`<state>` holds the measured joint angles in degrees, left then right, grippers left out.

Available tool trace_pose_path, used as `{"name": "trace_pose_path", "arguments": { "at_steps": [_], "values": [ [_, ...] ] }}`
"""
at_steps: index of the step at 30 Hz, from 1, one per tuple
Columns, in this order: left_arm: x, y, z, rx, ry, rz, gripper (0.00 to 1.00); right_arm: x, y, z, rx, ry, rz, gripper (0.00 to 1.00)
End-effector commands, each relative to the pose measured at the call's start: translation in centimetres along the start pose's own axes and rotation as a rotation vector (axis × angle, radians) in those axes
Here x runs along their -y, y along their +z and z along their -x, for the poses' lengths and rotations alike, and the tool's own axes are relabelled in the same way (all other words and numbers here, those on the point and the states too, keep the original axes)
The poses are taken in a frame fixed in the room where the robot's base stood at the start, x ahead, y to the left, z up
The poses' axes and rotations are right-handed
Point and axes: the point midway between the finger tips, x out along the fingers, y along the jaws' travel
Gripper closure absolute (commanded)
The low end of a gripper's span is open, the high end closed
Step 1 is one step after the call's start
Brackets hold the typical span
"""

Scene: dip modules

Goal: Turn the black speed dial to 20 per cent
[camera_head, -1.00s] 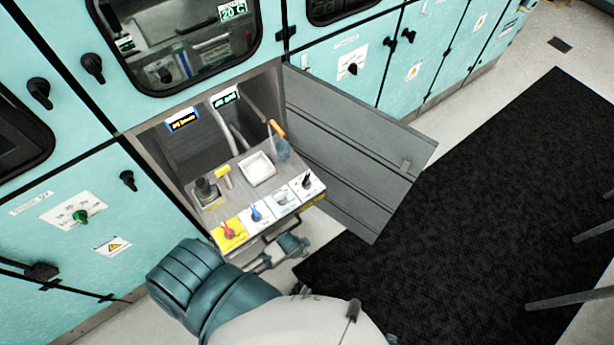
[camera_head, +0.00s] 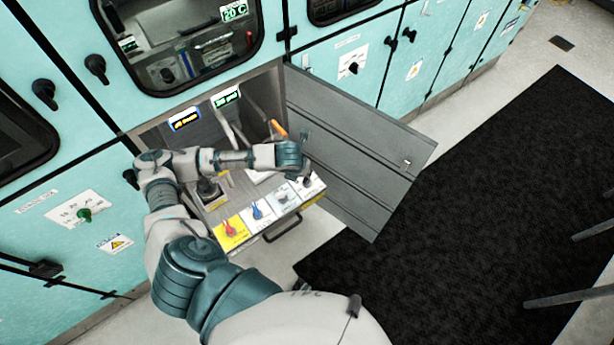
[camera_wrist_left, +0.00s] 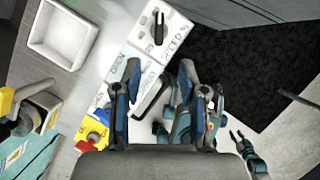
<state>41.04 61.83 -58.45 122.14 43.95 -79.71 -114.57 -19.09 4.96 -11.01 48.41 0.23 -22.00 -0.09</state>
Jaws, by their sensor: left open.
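The black speed dial (camera_head: 307,182) is the rightmost of a row of knobs on the pulled-out panel in the head view. In the left wrist view the black dial (camera_wrist_left: 158,27) stands on a white plate at the top, its pointer lying roughly along the picture's vertical. Its scale is too small to read. My left gripper (camera_head: 304,168) is over the panel's right end, close to the dial. In the left wrist view my left gripper (camera_wrist_left: 160,68) is open and empty, with the dial beyond its fingertips, apart from them. A small part like my right gripper (camera_wrist_left: 240,142) shows lower right.
A red knob on yellow (camera_head: 231,230), a blue knob (camera_head: 257,212) and a grey knob (camera_head: 282,195) stand left of the dial. A white tray (camera_wrist_left: 62,35) and an orange-handled tool (camera_head: 279,129) are behind. The open grey door (camera_head: 360,150) borders the right side.

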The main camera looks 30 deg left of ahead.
Motion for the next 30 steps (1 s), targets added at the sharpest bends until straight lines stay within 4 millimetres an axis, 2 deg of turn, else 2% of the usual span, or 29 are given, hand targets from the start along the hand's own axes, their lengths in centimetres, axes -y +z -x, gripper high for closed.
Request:
{"name": "trace_pose_path", "arguments": {
  "at_steps": [1,9,15,21,30],
  "values": [
    [-0.1,-0.2,-1.5,-0.004,0.003,0.002,0.58,0.0,-0.5,-0.1,-0.004,0.000,-0.001,0.60],
    [-0.1,-0.2,-8.0,-0.001,0.000,0.003,0.58,0.0,-3.3,0.5,-0.016,0.001,-0.005,0.60],
    [-0.1,0.0,-11.5,0.002,0.000,0.003,0.58,0.0,-5.0,1.1,-0.024,0.001,-0.007,0.60],
    [0.0,0.0,-13.1,0.002,-0.001,0.003,0.58,-0.1,-5.7,1.5,-0.026,0.001,-0.009,0.60],
    [-0.1,0.0,-13.3,0.003,-0.001,0.002,0.58,-0.1,-5.9,1.6,-0.025,0.002,-0.008,0.60]
  ]
}}
